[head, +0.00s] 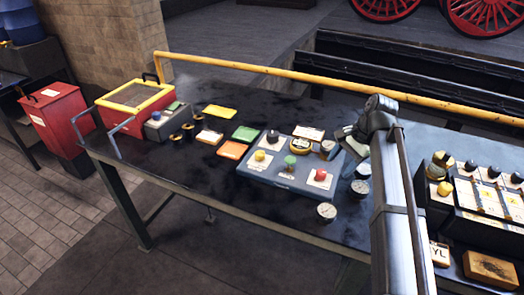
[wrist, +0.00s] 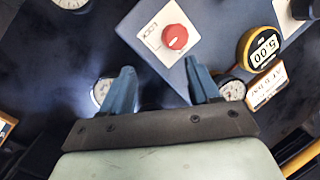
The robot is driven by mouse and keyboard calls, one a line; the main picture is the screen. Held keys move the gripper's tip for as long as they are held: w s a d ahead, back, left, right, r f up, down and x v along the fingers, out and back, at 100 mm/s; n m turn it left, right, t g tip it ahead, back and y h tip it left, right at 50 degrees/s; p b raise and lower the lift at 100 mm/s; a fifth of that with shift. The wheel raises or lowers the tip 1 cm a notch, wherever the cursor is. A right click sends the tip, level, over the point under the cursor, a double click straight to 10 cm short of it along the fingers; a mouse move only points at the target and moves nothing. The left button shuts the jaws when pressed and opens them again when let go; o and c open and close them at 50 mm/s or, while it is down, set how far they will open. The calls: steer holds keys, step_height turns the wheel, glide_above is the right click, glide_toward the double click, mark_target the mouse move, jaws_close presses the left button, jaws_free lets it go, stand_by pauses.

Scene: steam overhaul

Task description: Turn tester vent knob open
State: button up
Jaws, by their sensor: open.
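The tester is a blue-grey panel (head: 272,184) on the dark table, with a red knob (head: 320,174), a green knob (head: 290,160), a yellow knob (head: 259,155) and a black knob (head: 272,136). I cannot read which is the vent knob. The red knob (wrist: 175,37) sits on a white plate in the wrist view, beyond my fingertips. My gripper (wrist: 160,80) is open, its blue fingers apart with nothing between them. In the head view my gripper (head: 347,137) is at the tester's right end, partly hidden by my arm.
A loose dial gauge (head: 326,211) lies in front. A red box with yellow lid (head: 135,97) stands left. A block of knobs (head: 485,185) is at right. A yellow rail (head: 330,85) runs behind.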

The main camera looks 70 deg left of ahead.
steer(key=a+r+n, duration=0.1)
steer(key=a+r, duration=0.2)
steer(key=a, duration=0.6)
steer(key=m+g+h, duration=0.2)
steer(key=m, duration=0.2)
glide_toward(261, 152)
steer(key=shift+t, duration=0.3)
steer(key=x, duration=0.9)
steer(key=shift+s+r, duration=0.1)
steer(key=shift+s, duration=0.2)
steer(key=shift+c, duration=0.2)
steer(key=c, duration=1)
